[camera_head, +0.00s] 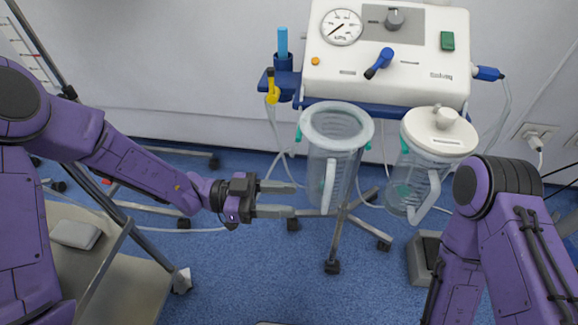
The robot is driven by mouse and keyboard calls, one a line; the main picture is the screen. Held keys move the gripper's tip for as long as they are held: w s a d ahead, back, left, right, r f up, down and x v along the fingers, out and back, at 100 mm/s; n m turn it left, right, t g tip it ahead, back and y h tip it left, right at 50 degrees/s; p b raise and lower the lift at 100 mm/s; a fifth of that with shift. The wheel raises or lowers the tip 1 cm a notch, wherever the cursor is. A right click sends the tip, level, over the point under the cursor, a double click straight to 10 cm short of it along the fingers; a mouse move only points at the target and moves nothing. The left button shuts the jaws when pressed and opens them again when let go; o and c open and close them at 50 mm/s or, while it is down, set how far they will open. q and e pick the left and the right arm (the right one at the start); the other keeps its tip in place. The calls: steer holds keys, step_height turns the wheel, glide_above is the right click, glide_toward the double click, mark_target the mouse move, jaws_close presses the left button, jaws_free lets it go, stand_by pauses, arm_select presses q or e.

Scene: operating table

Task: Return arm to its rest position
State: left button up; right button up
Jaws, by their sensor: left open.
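My left gripper (293,198) reaches in from the left with its arm stretched out. It is open and empty, with its two grey fingers apart and pointing right. Its fingertips are close to the open clear canister (336,130) on the suction machine; I cannot tell whether they touch it. My right arm stands at the right side of the view, bent downward. Its gripper lies out of view.
The white suction machine (430,65) stands on a wheeled stand in front. A second canister (412,180) with a white lid (440,130) hangs at its right. A grey cart shelf (115,275) is at lower left. Blue floor (235,275) is clear below the gripper.

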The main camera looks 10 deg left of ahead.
arm_select(q)
steer(key=shift+w+a+r, duration=0.1)
steer(key=shift+r, duration=0.1)
step_height(320, 180, up, 6)
steer(key=p, duration=0.6)
steer(key=w+a+f+n+t+y+b, duration=0.1)
steer(key=w+a+f+n+t+y, duration=0.5)
steer(key=n+t, duration=0.55)
steer(key=s+a+f+n+g+y, duration=0.1)
steer(key=a+f+n+y, duration=0.25)
steer(key=f, duration=0.25)
steer(key=s+a+f+n+y, duration=0.1)
steer(key=a+f+n+y, duration=0.15)
steer(key=f+n, duration=0.2)
steer(key=s+a+f+n+g+y, duration=0.2)
steer(key=s+a+f+g+y, duration=0.35)
steer(key=s, duration=0.65)
steer(key=s+a+f+n+g+y, duration=0.2)
steer(key=s+a+f+n+y, duration=0.15)
steer(key=s+a+f, duration=0.65)
step_height(320, 180, up, 27)
steer(key=s+d+p, duration=0.2)
steer(key=p, duration=2.4)
steer(key=shift+d+m, duration=0.3)
steer(key=shift+d, duration=0.1)
